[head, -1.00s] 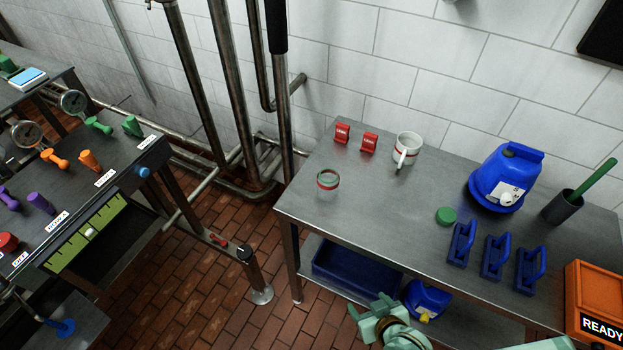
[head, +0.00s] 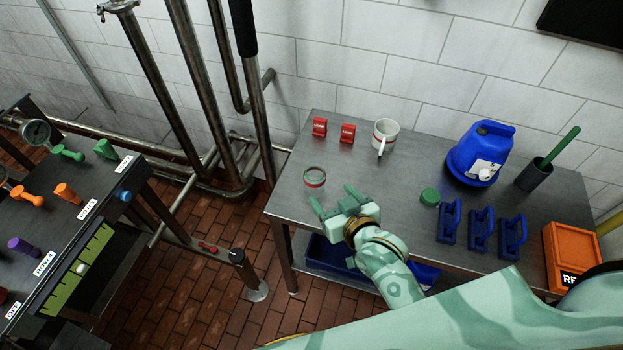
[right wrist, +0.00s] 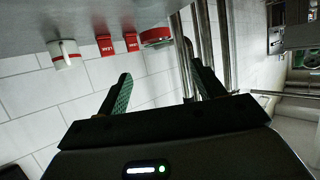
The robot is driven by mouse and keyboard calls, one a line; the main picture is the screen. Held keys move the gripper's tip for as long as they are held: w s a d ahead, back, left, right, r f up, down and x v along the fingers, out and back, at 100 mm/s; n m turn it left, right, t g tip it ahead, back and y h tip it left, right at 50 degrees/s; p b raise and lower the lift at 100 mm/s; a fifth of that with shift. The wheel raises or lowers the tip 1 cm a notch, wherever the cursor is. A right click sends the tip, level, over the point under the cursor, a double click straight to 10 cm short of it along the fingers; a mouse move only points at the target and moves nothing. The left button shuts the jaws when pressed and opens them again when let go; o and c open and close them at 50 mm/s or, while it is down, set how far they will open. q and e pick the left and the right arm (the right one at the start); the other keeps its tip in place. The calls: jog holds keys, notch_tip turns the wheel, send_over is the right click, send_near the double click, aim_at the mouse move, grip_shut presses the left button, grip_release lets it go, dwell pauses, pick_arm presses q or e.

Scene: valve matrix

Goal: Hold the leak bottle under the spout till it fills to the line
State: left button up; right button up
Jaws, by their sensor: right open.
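A small clear container with a red band and green rim (head: 314,177), which I take for the leak bottle, stands upright near the left end of the metal table (head: 400,195). In the right wrist view the open fingers (right wrist: 161,72) point toward the container. A pipe fitting (head: 118,6) shows at the top left; I cannot tell if it is the spout. My left gripper is not in view.
Two red tags (head: 333,130) and a white mug (head: 384,136) stand behind the container. A blue jug (head: 482,152), green lid (head: 429,197), blue handled blocks (head: 480,230) and an orange box (head: 571,255) are to the right. Vertical pipes (head: 200,90) and a valve bench (head: 75,230) are left.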

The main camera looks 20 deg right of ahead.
aim_at(318, 177)
jog(key=b+x, duration=0.1)
jog(key=x, duration=0.5)
jog(key=shift+w+f, duration=0.1)
jog(key=shift+f, duration=0.05)
jog(key=shift+w+f, duration=0.15)
jog(key=shift+w, duration=0.4)
jog(key=b+x, duration=0.1)
jog(key=x, duration=0.4)
jog(key=shift+w+d+b, duration=0.1)
jog(key=shift+b, duration=0.25)
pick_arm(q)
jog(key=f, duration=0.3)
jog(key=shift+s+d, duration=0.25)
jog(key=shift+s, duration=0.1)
pick_arm(e)
jog(key=c, duration=1)
